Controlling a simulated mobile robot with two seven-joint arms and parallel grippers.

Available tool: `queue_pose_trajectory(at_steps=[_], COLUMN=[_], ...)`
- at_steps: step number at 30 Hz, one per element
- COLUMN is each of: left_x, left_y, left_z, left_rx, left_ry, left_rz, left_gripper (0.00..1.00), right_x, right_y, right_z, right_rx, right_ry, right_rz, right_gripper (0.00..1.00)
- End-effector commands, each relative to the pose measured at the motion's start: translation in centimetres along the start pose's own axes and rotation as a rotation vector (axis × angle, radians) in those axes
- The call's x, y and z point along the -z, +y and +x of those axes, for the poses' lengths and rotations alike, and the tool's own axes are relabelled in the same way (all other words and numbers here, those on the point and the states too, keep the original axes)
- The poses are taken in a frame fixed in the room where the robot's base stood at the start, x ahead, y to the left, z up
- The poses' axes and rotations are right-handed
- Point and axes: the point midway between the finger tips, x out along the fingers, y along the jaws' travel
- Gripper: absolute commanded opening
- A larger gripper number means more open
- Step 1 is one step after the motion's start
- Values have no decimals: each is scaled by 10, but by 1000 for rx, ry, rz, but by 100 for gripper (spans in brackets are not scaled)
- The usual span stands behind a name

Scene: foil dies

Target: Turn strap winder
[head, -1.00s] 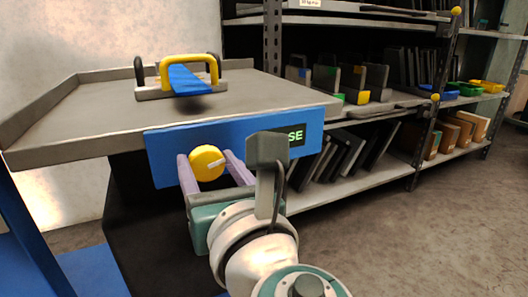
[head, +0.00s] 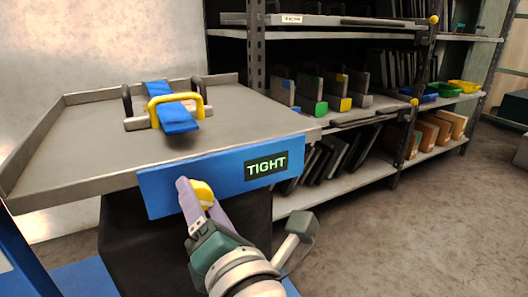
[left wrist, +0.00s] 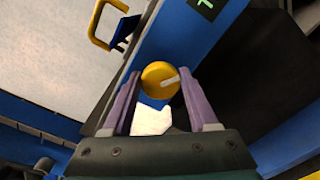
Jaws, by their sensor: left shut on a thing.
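The strap winder's yellow round knob (head: 203,194) sits on the blue front panel (head: 160,190) of the table. My left gripper (head: 196,192) is shut on the knob, its lilac fingers on either side. The left wrist view shows the knob (left wrist: 155,84) with a white pointer mark between the fingers (left wrist: 160,77). A dark display (head: 266,166) on the panel reads "TIGHT". On the tabletop (head: 110,165), a blue strap (head: 178,120) passes through a yellow handle (head: 153,108) on a grey block. My right gripper is not in view.
A grey rim edges the table. Shelves (head: 340,175) with dark plates, coloured bins and cardboard boxes (head: 430,135) stand behind and to the right. The floor at right is clear.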

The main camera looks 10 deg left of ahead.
Motion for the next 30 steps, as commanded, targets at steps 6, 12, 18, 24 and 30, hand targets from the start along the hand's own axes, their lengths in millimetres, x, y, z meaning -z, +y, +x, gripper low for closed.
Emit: queue_pose_trajectory(at_steps=[6,12,18,24,30], left_x=[-2,-2,-2,-2,-1], left_y=[1,0,0,0,0], left_z=[0,0,0,0,0], left_rx=[-3,-4,-4,-4,-3], left_ry=[-3,-3,-3,-3,-2], left_rz=[84,115,120,119,119], left_gripper=[4,4,4,4,81], right_x=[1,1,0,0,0], right_y=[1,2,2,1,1], right_z=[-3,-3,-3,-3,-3], right_rx=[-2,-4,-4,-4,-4], right_ry=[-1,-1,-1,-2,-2], right_rz=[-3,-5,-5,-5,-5], right_gripper=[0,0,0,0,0])
